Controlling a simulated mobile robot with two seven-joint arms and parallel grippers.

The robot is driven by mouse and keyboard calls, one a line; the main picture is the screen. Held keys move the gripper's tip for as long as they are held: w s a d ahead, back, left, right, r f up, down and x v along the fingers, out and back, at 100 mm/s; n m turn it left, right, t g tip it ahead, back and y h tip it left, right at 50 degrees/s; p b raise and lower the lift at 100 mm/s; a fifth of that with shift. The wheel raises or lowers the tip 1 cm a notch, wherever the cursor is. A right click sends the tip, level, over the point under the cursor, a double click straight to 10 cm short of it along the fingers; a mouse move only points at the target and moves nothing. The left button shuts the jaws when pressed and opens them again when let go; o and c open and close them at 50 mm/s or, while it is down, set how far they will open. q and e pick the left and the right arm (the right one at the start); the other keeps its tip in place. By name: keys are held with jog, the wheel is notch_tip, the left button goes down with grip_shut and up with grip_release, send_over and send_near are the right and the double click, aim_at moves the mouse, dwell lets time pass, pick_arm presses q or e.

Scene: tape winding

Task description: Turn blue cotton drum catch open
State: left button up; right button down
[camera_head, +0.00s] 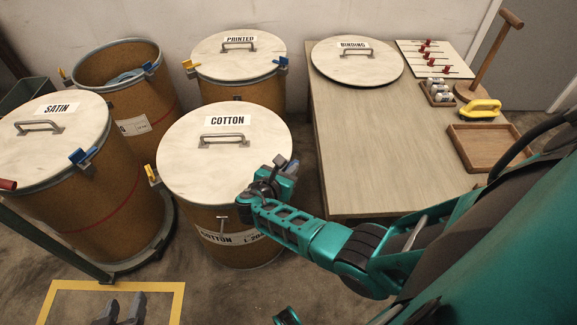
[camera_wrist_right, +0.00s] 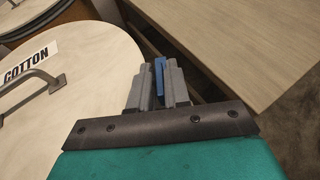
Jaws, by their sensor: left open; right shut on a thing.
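The cotton drum (camera_head: 228,247) stands in the middle of the head view with its pale lid (camera_head: 185,157) on, labelled COTTON. My right gripper (camera_head: 286,164) is at the right edge of this lid, shut on the blue catch. In the right wrist view the blue catch (camera_wrist_right: 159,76) shows as a thin upright strip between the grey fingers of the right gripper (camera_wrist_right: 159,85). In the head view the gripper hides most of the catch. A yellow catch (camera_head: 151,173) sits on the drum's left rim. My left gripper (camera_head: 120,311) is open and empty at the bottom left, above the floor.
The satin drum (camera_head: 110,205) stands left, the printed drum (camera_head: 240,90) behind, and an open drum (camera_head: 150,95) back left. A wooden table (camera_head: 375,150) right of the cotton drum carries the binding lid (camera_head: 350,77) and a tray (camera_head: 480,160). Yellow tape (camera_head: 180,300) marks the floor.

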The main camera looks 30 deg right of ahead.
pick_arm(q)
jog(key=shift+w+f, duration=0.1)
jog(key=shift+w, duration=0.1)
pick_arm(e)
jog(key=shift+m+g+h, duration=0.3)
pick_arm(q)
jog(key=shift+s+f, duration=0.2)
jog(key=shift+f, duration=0.05)
pick_arm(e)
jog(key=c, duration=1.2)
grip_release()
jog(key=shift+c, duration=0.2)
pick_arm(q)
jog(key=shift+r, duration=0.1)
